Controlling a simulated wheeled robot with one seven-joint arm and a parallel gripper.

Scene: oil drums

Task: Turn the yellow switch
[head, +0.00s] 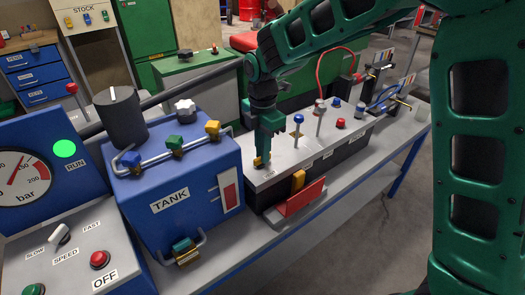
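My gripper (264,152) points down at the left end of a light grey switch panel (290,162) on the bench. A small yellow piece (259,162) shows right at its fingertips, mostly hidden by them; it looks like a switch on the panel. I cannot tell whether the fingers are closed on it or only around it. Another yellow part (298,181) sits on the panel's dark front, above a red plate (301,198). A yellow valve handle (212,128) is on the blue tank, left of my gripper.
The blue tank (170,185) with pipes and coloured valves stands close left. A red hose (335,52) arches behind. A console with an OFF button (100,259) is front left.

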